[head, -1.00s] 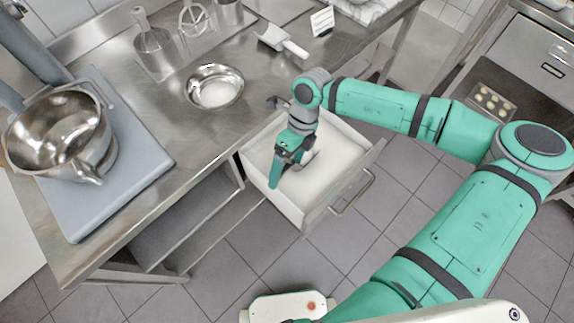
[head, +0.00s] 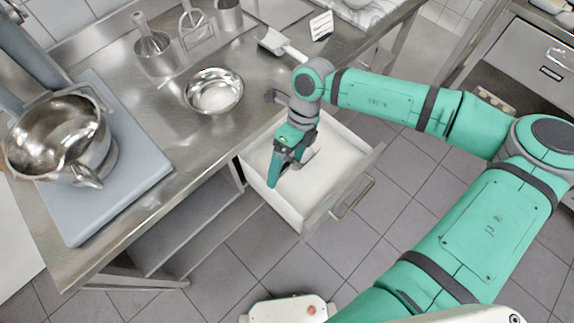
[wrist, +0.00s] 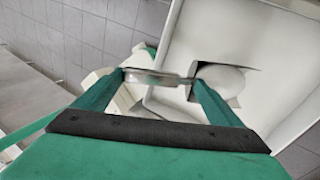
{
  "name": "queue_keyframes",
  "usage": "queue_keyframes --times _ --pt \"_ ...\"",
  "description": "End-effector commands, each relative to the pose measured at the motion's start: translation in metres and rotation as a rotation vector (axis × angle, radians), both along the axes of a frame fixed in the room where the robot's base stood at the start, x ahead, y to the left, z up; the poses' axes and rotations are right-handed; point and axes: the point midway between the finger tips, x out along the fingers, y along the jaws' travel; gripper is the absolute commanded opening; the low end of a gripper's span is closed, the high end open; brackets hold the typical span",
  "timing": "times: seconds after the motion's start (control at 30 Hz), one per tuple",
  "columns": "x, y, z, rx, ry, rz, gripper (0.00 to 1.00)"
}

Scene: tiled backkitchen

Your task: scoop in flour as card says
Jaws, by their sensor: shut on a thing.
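My gripper (head: 277,170) is shut on the handle of a scoop (wrist: 156,78), down inside the open drawer (head: 345,180) of white flour (head: 328,166). In the wrist view the metal handle lies across between my fingertips (wrist: 158,80); a pale rounded part beside it seems to be the scoop's head. My gripper hides most of the scoop in the head view, and I cannot tell how much flour it holds. The card (head: 321,25) stands at the back of the counter; its writing is too small to read. A shiny metal bowl (head: 214,92) sits on the counter.
Another scoop (head: 282,43) lies on the counter near the card. A large steel mixing bowl (head: 55,140) stands on a grey-blue base (head: 125,190) at the left. The counter front edge is close beside my gripper.

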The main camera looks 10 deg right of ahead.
Motion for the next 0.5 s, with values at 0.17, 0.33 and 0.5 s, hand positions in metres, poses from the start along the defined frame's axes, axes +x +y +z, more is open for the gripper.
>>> queue_keyframes --times 0.17,0.33,0.5 --pt "0.000 0.000 0.011 0.001 -0.001 0.000 0.58" --pt "0.000 0.000 0.021 0.000 -0.001 0.000 0.58" --pt "0.000 0.000 0.029 0.001 0.001 0.000 0.58"
